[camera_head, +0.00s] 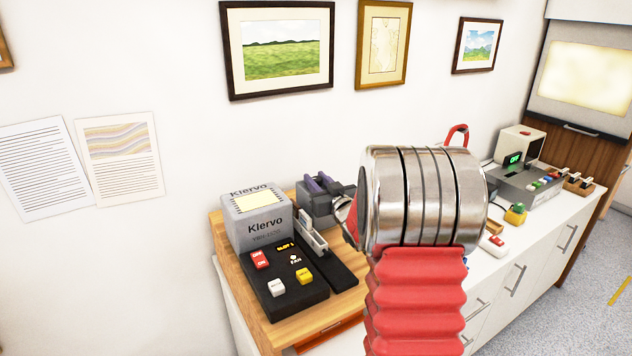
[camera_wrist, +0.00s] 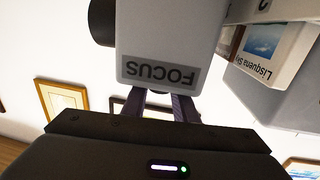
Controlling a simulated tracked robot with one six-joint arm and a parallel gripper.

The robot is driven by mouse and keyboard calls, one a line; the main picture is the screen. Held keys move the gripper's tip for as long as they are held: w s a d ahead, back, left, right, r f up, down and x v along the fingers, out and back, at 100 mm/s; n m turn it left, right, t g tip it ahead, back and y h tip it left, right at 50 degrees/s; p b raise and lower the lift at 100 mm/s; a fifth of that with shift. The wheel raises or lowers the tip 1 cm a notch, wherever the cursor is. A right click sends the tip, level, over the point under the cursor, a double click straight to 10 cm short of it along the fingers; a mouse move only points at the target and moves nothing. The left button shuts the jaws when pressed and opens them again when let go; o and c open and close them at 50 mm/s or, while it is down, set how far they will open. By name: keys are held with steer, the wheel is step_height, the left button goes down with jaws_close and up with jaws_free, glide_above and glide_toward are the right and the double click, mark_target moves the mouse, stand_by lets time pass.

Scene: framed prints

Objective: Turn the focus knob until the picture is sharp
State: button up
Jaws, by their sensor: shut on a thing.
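In the wrist view a pale grey housing (camera_wrist: 165,35) carries a label reading FOCUS (camera_wrist: 160,73), upside down. The two dark purple fingers of my gripper (camera_wrist: 168,98) reach up to it and pass out of sight behind its lower edge. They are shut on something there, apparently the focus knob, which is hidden. A dark round part (camera_wrist: 101,22) sticks out of the housing's left side. In the head view a screen (camera_head: 585,76) at the upper right shows a pale yellowish, blurred picture without clear detail.
A grey Klervo box (camera_head: 258,222) and a black switch panel (camera_head: 287,284) stand on the wooden top at left. A grey unit with a green display (camera_head: 528,184) stands on the white cabinet at right. Framed prints hang above.

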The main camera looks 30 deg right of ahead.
steer(key=shift+r+m+g+h, duration=0.1)
steer(key=shift+m+g+h, duration=0.2)
steer(key=shift+m+h, duration=0.55)
steer(key=o, duration=1.1)
steer(key=shift+c, duration=0.2)
steer(key=v, duration=1.3)
steer(key=shift+s+a, duration=0.25)
steer(key=shift+s, duration=0.1)
